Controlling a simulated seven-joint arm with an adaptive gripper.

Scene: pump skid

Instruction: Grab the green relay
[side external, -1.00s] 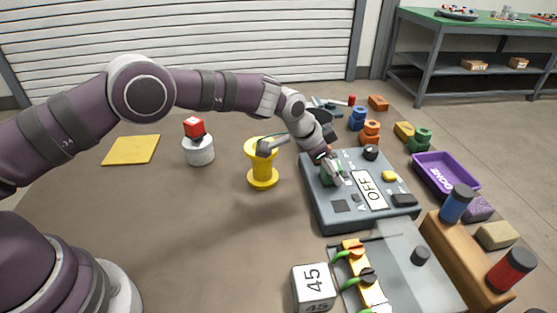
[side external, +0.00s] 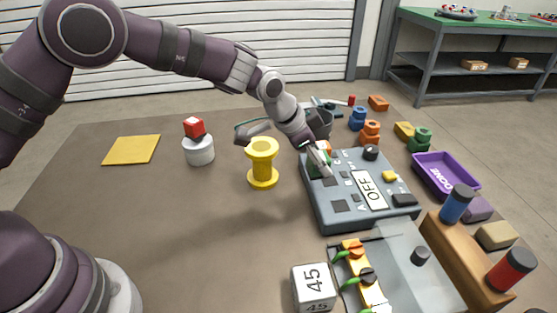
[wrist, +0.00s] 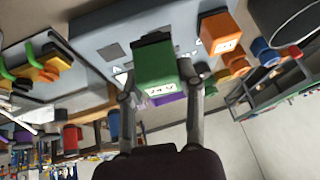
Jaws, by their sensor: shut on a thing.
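The green relay (wrist: 156,68) is a block with a dark end and a white label, large in the middle of the wrist view. My gripper (wrist: 157,80) is shut on it, one finger on each side. In the side view, my gripper (side external: 320,163) is over the left far part of the grey panel (side external: 345,218) marked OFF, and the relay is mostly hidden. I cannot tell how far the relay is from the panel face.
An orange block (wrist: 220,32) sits on the panel close beside the relay. A yellow spool (side external: 262,170) stands left of the panel. A purple tray (side external: 446,187) marked DONE lies to its right. The brown table (side external: 170,225) is clear at front left.

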